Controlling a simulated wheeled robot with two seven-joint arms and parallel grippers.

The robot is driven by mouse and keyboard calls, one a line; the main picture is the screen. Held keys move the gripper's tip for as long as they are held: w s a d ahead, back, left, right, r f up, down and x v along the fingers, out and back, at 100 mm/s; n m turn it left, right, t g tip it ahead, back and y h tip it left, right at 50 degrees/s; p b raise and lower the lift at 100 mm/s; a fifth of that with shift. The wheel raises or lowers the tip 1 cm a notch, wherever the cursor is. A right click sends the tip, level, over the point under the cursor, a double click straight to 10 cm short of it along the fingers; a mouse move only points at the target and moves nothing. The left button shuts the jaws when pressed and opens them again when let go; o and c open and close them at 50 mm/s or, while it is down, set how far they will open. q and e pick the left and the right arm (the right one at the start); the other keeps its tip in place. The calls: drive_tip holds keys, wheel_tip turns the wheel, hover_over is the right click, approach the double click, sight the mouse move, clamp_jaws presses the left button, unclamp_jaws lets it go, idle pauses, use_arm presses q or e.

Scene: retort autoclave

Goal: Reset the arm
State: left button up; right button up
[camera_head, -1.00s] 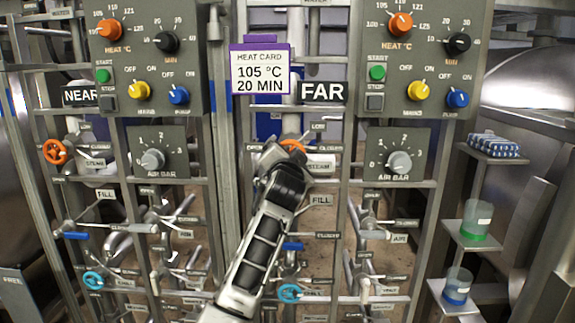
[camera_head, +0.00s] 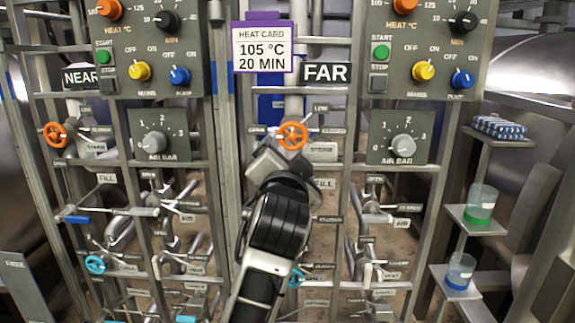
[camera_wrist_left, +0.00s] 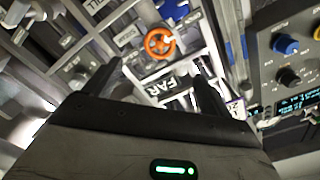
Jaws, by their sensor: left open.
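My left arm comes up through the middle of the head view. Its gripper (camera_head: 268,160) is just below and left of the orange steam wheel (camera_head: 292,135) under the FAR sign (camera_head: 325,73). The wheel is now in full view, apart from the gripper in the picture. In the left wrist view the open fingers (camera_wrist_left: 165,85) have nothing between them that I can see as held. The orange wheel (camera_wrist_left: 160,43) lies beyond them. My right gripper is not in view.
Pipes, levers and blue handwheels (camera_head: 95,265) crowd around the arm. Two control panels (camera_head: 425,50) stand above left and right. The heat card (camera_head: 263,50) reads 105 °C, 20 MIN. Shelves at the right hold cups (camera_head: 481,205) and a blue-white pack (camera_head: 498,127).

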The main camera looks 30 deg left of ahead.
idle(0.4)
use_arm(q)
drive_tip(key=s+d+f+m+g+h, duration=0.1)
drive_tip(key=d+f+h, duration=0.35)
drive_tip(key=f, duration=0.75)
drive_tip(key=s+d+f+m+h, duration=0.25)
drive_tip(key=d+f, duration=0.25)
drive_tip(key=f, duration=0.6)
drive_tip(key=s+d+f+n+g+h, duration=0.1)
drive_tip(key=s+d+f+g+h, duration=0.1)
drive_tip(key=s+f, duration=0.6)
drive_tip(key=s+d+f+n+g+h, duration=0.2)
drive_tip(key=s+d+f, duration=0.3)
drive_tip(key=s+f, duration=0.3)
drive_tip(key=shift+s+d+f+h, duration=0.15)
drive_tip(key=shift+f+h, duration=0.55)
